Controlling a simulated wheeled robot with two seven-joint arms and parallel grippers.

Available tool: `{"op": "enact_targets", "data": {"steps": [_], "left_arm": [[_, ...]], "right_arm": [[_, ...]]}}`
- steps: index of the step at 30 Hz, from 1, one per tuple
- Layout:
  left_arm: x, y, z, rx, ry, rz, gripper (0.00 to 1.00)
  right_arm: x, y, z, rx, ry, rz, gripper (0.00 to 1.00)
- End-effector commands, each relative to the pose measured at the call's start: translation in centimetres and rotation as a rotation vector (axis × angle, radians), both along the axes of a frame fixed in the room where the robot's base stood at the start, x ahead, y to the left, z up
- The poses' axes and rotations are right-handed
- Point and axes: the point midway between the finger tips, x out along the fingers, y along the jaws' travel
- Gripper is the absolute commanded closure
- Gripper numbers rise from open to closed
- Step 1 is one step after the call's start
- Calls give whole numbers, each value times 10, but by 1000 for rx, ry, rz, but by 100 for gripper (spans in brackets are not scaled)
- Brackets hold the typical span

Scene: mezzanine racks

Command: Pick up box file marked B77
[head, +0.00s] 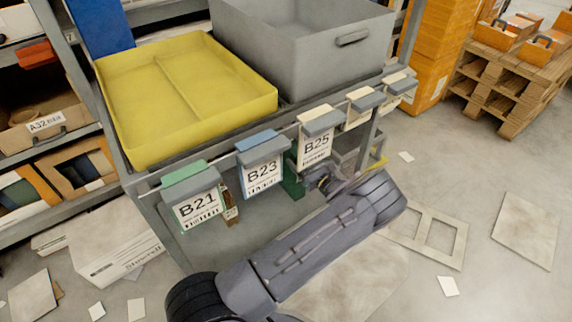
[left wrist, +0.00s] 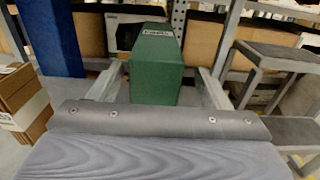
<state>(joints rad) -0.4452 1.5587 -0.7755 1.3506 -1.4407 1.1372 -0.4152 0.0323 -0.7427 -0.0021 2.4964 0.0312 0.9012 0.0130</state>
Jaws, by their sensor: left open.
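A green box file (left wrist: 152,68) stands in the middle of the left wrist view, with a small label near its top that is too blurred to read. My left gripper (left wrist: 158,85) is open, with one finger on each side of the box file; I cannot tell whether either finger touches it. In the head view a green piece (head: 292,186) shows under the rack shelf, probably the same box file, mostly hidden. My left gripper (head: 322,181) is beside it there, partly hidden by my arm. No B77 mark is legible. My right gripper is out of view.
Above, the rack holds a yellow tray (head: 190,125) and a grey bin (head: 300,65). Tags B21 (head: 197,208), B23 (head: 262,175) and B25 (head: 316,147) hang at its edge. A rack post (left wrist: 228,50) stands right of the box file. Boards and paper scraps lie on the floor.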

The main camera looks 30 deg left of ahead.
Motion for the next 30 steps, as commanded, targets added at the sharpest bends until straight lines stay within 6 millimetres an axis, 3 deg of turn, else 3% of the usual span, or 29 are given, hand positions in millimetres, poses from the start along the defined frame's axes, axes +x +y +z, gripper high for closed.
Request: {"op": "enact_targets", "data": {"steps": [12,19,30], "left_arm": [[15,49,1,-4,-2,2,29],[16,50,3,-2,0,1,29],[15,50,2,-3,0,1,78]], "right_arm": [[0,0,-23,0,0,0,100],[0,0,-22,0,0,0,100],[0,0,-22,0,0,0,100]]}}
